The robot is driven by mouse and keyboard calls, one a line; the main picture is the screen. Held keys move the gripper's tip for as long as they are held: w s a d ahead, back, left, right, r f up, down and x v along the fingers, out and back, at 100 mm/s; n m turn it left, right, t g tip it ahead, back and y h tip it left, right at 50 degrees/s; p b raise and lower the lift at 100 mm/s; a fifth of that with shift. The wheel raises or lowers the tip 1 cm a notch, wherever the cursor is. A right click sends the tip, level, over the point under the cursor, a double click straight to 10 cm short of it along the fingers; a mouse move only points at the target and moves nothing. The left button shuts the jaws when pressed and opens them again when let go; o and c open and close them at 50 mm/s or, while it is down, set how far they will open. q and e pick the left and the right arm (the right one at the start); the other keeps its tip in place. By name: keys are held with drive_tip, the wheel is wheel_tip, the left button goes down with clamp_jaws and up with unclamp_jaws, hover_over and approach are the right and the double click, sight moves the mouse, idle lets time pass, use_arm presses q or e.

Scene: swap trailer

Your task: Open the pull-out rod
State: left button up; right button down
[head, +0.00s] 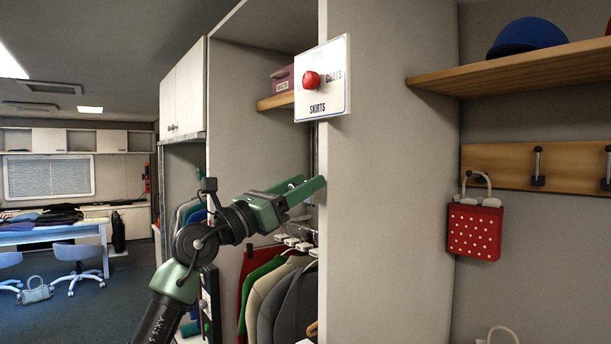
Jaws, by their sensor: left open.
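The pull-out rod itself is hard to make out. Clothes on hangers (292,243) hang in the open wardrobe bay (262,160), so the rod's place is partly behind my left arm and the white side panel (390,190). My left gripper (311,189) is green and open, with its fingers pointing right toward the front edge of that panel. I see nothing between its fingers. I cannot tell whether a fingertip touches the panel. My right gripper is not in view.
A sign with a red knob (311,80) is on the panel edge above my gripper. A red dotted bag (475,231) hangs from hooks at the right, under a wooden shelf (510,72).

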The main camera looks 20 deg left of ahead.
use_arm(q)
drive_tip(key=shift+w+d, duration=0.15)
drive_tip(key=shift+w, duration=0.2)
clamp_jaws()
drive_tip(key=shift+r, duration=0.1)
idle(1.1)
